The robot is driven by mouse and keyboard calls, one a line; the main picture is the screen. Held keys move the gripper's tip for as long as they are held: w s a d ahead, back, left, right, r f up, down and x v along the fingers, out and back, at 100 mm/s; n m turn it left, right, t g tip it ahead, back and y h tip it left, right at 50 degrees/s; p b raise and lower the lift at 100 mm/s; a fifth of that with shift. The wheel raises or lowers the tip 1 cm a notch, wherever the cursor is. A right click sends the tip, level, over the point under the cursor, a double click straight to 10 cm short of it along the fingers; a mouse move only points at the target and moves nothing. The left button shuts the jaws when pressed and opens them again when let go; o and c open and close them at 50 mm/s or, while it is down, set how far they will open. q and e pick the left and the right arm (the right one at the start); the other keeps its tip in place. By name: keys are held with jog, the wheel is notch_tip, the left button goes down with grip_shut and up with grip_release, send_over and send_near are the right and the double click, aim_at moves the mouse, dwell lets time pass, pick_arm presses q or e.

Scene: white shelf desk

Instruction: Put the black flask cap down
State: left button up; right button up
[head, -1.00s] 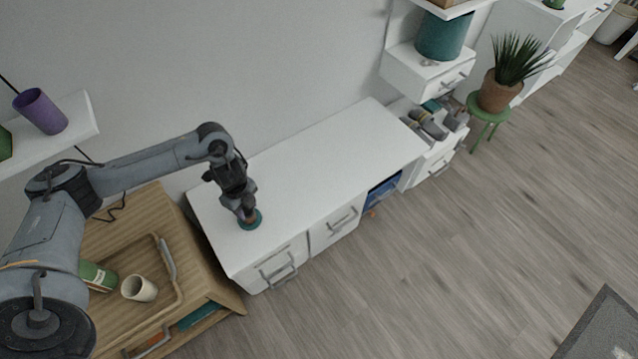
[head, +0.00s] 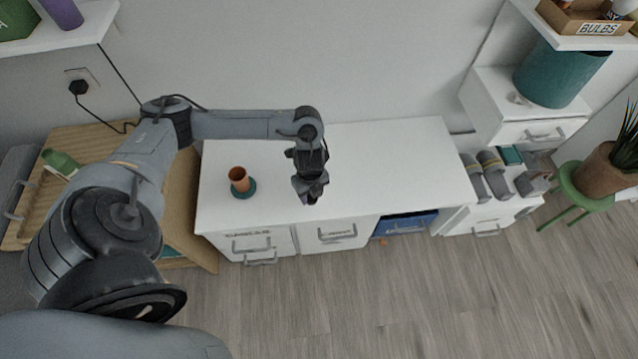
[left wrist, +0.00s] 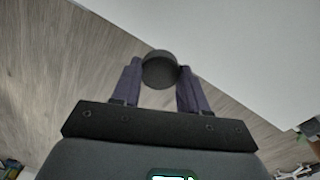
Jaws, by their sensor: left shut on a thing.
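The black flask cap (left wrist: 160,70) is a dark round piece between the two purple-grey fingers of my left gripper (left wrist: 160,84) in the left wrist view. The fingers are shut on it. In the head view my left gripper (head: 311,192) points down over the white desk top (head: 400,160), near its front edge. The cap is too small and dark to make out there, and I cannot tell its height above the desk. My right gripper is in neither view.
A copper-coloured cylinder (head: 239,178) stands on a teal round base (head: 246,192) on the desk, left of my left gripper. The desk top to the right is clear. A white drawer unit (head: 500,110) stands at the right. A wooden tray table (head: 100,150) is at the left.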

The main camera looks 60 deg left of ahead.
pick_arm(q)
jog(key=w+a+f+b, duration=0.1)
jog(key=a+f+b, duration=0.1)
jog(key=a, duration=0.1)
jog(key=w+a+f+b, duration=0.2)
jog(key=a, duration=0.1)
jog(key=w+a+f+b, duration=0.1)
jog(key=a+f+b, duration=0.1)
jog(key=a, duration=0.1)
jog(key=shift+w+f+b, duration=0.25)
jog(key=shift+b, duration=0.05)
jog(key=shift+w+a+f+b, duration=0.3)
jog(key=shift+a, duration=0.3)
notch_tip(320, 180, down, 4)
jog(key=b, duration=0.3)
jog(key=shift+r, duration=0.1)
jog(key=shift+f, duration=0.2)
jog(key=o, duration=1)
jog(key=shift+r, duration=0.15)
